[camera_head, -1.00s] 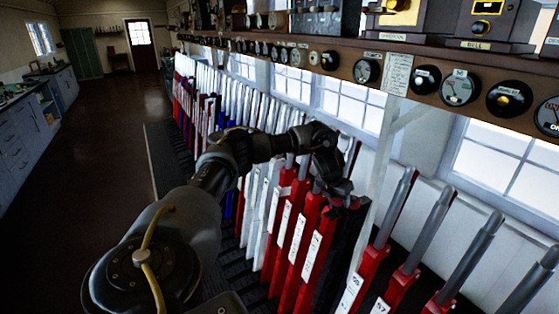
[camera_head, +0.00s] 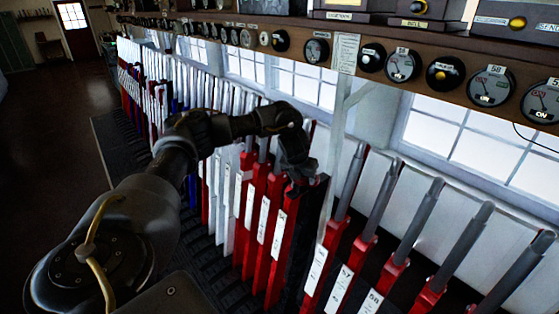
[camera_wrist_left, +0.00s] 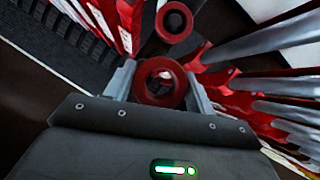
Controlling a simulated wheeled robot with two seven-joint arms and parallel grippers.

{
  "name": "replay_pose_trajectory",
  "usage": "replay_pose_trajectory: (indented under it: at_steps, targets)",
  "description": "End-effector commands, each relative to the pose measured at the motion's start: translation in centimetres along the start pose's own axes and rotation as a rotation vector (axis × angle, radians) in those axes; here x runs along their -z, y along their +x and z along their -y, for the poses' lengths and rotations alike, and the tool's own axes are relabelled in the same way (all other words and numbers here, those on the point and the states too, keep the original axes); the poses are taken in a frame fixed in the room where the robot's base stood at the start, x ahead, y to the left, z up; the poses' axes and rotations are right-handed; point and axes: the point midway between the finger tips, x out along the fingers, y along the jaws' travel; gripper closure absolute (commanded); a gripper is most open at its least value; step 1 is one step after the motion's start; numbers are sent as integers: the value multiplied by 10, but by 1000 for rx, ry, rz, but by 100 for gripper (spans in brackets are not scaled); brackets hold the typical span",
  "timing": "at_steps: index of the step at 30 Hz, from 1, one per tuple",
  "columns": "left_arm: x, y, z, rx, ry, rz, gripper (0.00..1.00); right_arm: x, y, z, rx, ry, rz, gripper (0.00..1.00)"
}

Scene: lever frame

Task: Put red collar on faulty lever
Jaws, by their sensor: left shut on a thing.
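My left gripper (camera_head: 300,188) is above the tops of the red levers (camera_head: 275,235), at the right end of that group. In the left wrist view, its two fingers are shut on a red ring-shaped collar (camera_wrist_left: 138,83). A pale spot shows through the collar's hole; I cannot tell whether a lever end is inside it or only behind it. A second red ring (camera_wrist_left: 174,8) with a dark centre lies beyond the fingers. The held collar cannot be made out in the head view. I cannot tell which lever is faulty. My right gripper is not in view.
Several grey-handled levers (camera_head: 410,222) lean to the right of the gripper. White levers (camera_head: 222,190) stand close on its left. A wooden shelf with dials (camera_head: 402,66) runs above, with a pale post (camera_head: 336,165) below it. The dark floor (camera_head: 60,120) at left is open.

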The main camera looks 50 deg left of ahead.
Motion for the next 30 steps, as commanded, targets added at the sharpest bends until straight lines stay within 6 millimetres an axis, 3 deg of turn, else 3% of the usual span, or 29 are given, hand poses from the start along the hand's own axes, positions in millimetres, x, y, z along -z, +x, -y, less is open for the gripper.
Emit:
replay_pose_trajectory:
  at_steps: [6, 17, 23, 30]
  targets:
    - [39, 17, 45, -109, -213, 1, 65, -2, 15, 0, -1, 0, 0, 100]
    - [105, 34, 98, -313, -626, 6, 65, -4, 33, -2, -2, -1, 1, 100]
    - [155, 43, 125, -461, -936, 3, 65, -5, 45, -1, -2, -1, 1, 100]
    - [226, 50, 150, -683, -1397, 0, 65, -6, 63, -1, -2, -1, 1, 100]
